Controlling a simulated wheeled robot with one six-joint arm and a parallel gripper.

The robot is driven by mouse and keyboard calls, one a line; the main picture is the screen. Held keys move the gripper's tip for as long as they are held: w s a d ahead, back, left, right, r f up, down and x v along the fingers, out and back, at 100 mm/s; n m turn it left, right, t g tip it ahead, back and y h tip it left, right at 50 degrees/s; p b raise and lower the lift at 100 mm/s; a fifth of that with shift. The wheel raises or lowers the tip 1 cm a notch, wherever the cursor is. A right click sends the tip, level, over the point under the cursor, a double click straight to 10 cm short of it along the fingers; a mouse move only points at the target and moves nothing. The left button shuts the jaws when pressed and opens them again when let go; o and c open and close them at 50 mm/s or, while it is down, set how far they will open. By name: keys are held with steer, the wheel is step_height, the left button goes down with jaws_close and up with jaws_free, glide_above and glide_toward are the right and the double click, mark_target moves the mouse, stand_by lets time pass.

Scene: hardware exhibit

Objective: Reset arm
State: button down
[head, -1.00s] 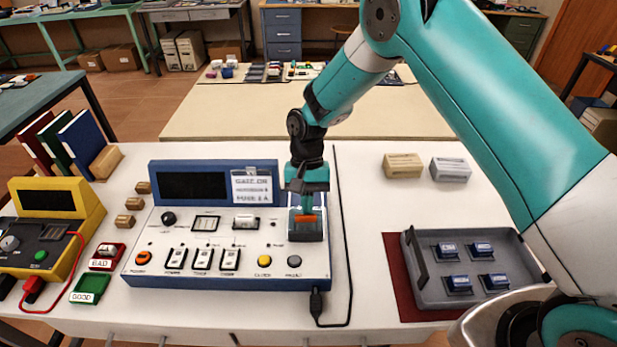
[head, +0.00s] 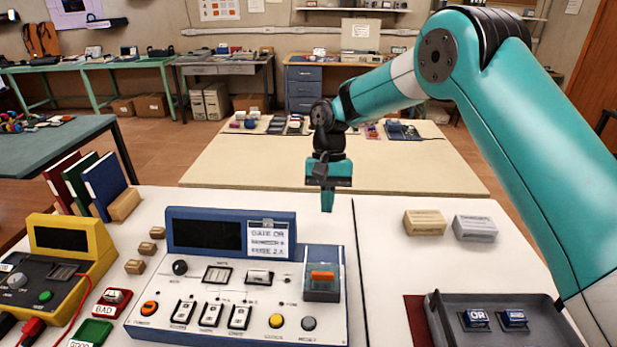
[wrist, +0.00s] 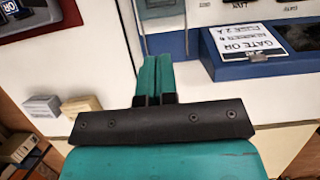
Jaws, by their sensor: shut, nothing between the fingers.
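My gripper (head: 327,200) is shut and empty. It points down in the air above the back right of the blue and white test console (head: 230,262), apart from it. In the wrist view my gripper (wrist: 155,75) shows its two teal fingers together over the white table. An orange piece (head: 322,275) sits in the grey socket (head: 322,290) at the console's right. My teal arm reaches in from the right.
A yellow meter (head: 62,240) and upright books (head: 95,185) stand left of the console. Two small boxes (head: 425,222) (head: 475,228) and a grey tray (head: 545,303) with blue modules are at right. A beige table (head: 250,165) lies behind.

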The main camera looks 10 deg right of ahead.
steer(key=s+r+n+t+y, duration=0.1)
steer(key=s+r+n, duration=0.2)
steer(key=s+r, duration=0.55)
steer(key=s+r+n+t+y, duration=0.1)
steer(key=s+r+n+t, duration=0.15)
steer(key=s+r, duration=0.6)
steer(key=s+d+f+n+y, duration=0.1)
steer(key=s+f+n, duration=0.2)
steer(key=s, duration=1)
steer(key=shift+n, duration=0.55)
steer(key=shift+s+r+t, duration=0.1)
steer(key=shift+t, duration=0.15)
